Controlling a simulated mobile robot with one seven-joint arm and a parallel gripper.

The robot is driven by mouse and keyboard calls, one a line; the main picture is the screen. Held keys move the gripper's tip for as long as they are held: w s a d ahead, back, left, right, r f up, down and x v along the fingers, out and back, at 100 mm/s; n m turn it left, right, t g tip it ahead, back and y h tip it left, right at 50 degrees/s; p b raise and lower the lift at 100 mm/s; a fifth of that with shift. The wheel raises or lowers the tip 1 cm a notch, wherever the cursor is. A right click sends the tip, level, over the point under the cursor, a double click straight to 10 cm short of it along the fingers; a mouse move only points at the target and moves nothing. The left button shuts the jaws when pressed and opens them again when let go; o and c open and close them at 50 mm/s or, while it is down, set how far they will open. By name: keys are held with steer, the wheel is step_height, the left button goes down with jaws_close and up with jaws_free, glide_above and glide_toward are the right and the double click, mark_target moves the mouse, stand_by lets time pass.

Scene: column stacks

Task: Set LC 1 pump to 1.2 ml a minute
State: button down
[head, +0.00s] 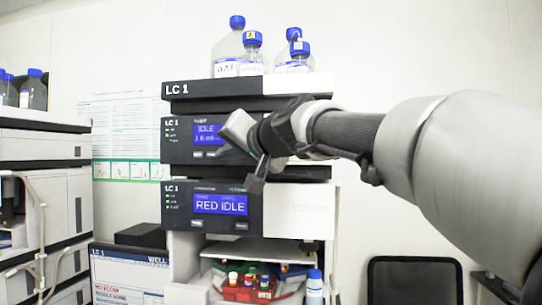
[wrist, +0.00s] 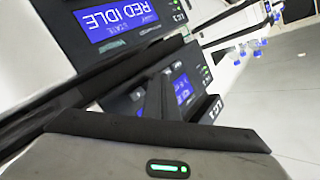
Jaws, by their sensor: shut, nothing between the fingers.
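The LC 1 pump module (head: 181,152) is the upper dark-fronted unit of the stack in the head view. Its blue display (head: 207,132) reads IDLE above what looks like 1.6 ml, with its right end hidden by my gripper. Small buttons (head: 198,154) sit below the display. The pump display also shows upside down in the wrist view (wrist: 182,88), partly covered by a finger. My gripper (head: 257,183) is shut and empty, in front of the stack at the pump panel's right edge, fingers pointing down. Contact cannot be told.
Below the pump is another LC 1 module (head: 182,212) whose display reads RED IDLE (wrist: 118,18). Solvent bottles (head: 228,50) stand on top. A tray of colored-capped vials (head: 248,288) is underneath. A second instrument stack (head: 40,170) stands at left, a dark chair (head: 412,282) at right.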

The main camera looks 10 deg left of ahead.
steer(key=shift+s, duration=0.1)
steer(key=shift+s+b, duration=0.3)
steer(key=shift+s, duration=0.4)
steer(key=shift+s, duration=0.1)
steer(key=s, duration=0.3)
steer(key=s+b, duration=0.1)
steer(key=s, duration=0.1)
steer(key=shift+a, duration=0.25)
steer(key=shift+w, duration=0.1)
stand_by(2.4)
